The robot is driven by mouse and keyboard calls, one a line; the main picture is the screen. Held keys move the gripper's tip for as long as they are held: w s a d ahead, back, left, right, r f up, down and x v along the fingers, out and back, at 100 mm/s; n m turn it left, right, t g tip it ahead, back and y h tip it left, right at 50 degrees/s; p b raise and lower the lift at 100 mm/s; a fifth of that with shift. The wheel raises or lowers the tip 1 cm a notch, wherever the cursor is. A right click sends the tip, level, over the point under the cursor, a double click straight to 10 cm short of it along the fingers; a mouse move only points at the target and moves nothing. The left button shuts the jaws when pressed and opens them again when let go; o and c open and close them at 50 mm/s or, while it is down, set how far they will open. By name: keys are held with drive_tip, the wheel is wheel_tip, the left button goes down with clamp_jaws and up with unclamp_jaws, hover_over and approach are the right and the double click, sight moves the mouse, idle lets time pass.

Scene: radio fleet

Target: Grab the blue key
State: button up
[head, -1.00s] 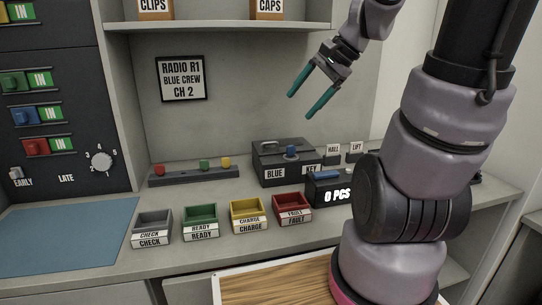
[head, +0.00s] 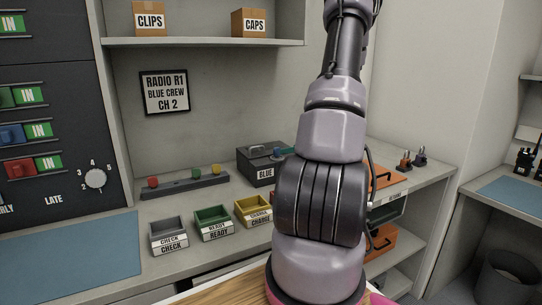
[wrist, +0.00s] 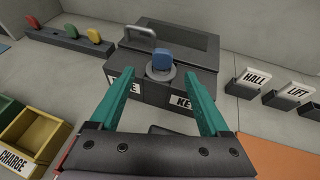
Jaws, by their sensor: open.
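The blue key (wrist: 162,60) stands upright in a round grey collar on the lid of a dark box (wrist: 205,45) labelled BLUE KEY, at the upper middle of the wrist view. My gripper (wrist: 160,75) is open, its two teal fingers reaching toward the key with one on each side in the picture. Nothing is held between them. I cannot tell whether they are level with the key or above it. In the head view the box (head: 248,168) is partly hidden behind my arm.
A rack with red, green and yellow knobs (wrist: 69,35) lies left of the box. HALL (wrist: 250,83) and LIFT (wrist: 290,95) holders stand right of it. Grey (head: 168,234), green (head: 213,222) and yellow (head: 252,209) bins line the front. A shelf (head: 205,42) hangs above.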

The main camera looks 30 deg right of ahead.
sight(277, 155)
drive_tip(key=x, duration=0.4)
drive_tip(key=shift+a, duration=0.1)
drive_tip(key=x, duration=0.5)
drive_tip(key=shift+w+d+f, duration=0.25)
drive_tip(key=shift+f, duration=0.05)
clamp_jaws()
